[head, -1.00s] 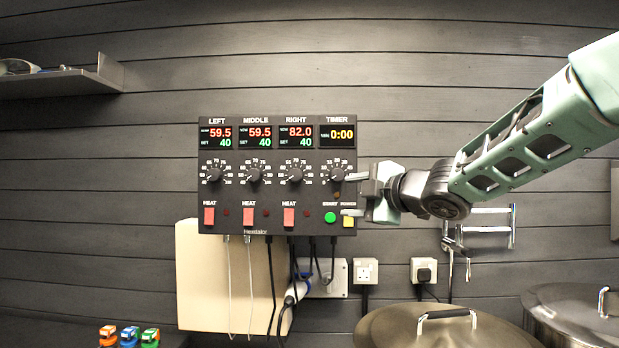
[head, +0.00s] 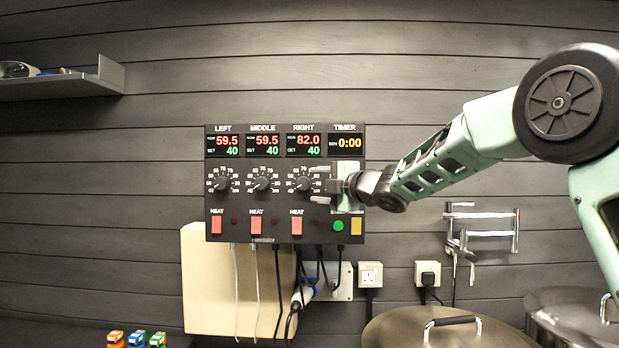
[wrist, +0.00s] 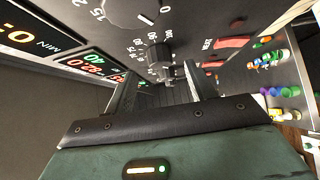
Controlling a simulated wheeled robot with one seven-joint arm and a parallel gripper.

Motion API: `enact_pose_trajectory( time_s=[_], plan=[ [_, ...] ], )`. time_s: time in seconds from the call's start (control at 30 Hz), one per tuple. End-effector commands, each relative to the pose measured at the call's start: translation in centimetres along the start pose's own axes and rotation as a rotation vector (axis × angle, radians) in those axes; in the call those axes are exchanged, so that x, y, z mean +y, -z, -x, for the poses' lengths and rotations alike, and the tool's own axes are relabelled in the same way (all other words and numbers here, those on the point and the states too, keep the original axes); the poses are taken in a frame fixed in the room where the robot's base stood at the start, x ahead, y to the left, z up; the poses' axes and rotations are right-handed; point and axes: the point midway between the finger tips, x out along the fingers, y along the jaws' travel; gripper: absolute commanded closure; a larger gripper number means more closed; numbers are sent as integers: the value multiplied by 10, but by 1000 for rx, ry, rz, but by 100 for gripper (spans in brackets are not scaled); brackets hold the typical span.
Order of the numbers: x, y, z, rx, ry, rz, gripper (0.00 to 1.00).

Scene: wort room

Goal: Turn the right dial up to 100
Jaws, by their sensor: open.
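The right dial (head: 303,184) is a black knob on the dark control panel (head: 213,200), below the RIGHT display (head: 303,145), which reads 82.0 in red and 40 in green for SET. My gripper (head: 318,185) is open in front of the panel, its fingertips close to the dial's right side, one higher and one lower. My gripper's body covers the timer dial in the head view. In the wrist view, the right dial (wrist: 158,54) shows just beyond and between the open fingers. I cannot tell whether they touch it.
The left dial (head: 222,184) and middle dial (head: 263,184) sit to the left in the same row. Red heat switches (head: 297,226) are below, with a green start button (head: 338,226) and a yellow power button (head: 356,226). Lidded pots (head: 450,332) stand lower right.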

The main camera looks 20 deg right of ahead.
Motion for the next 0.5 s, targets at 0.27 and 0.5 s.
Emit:
enact_pose_trajectory(
  time_s=[0.27, 0.5],
  plan=[
    [1, 0, -35, 0, 1, 0, 45],
    [0, 0, -40, 0, 1, 0, 45]
  ],
)
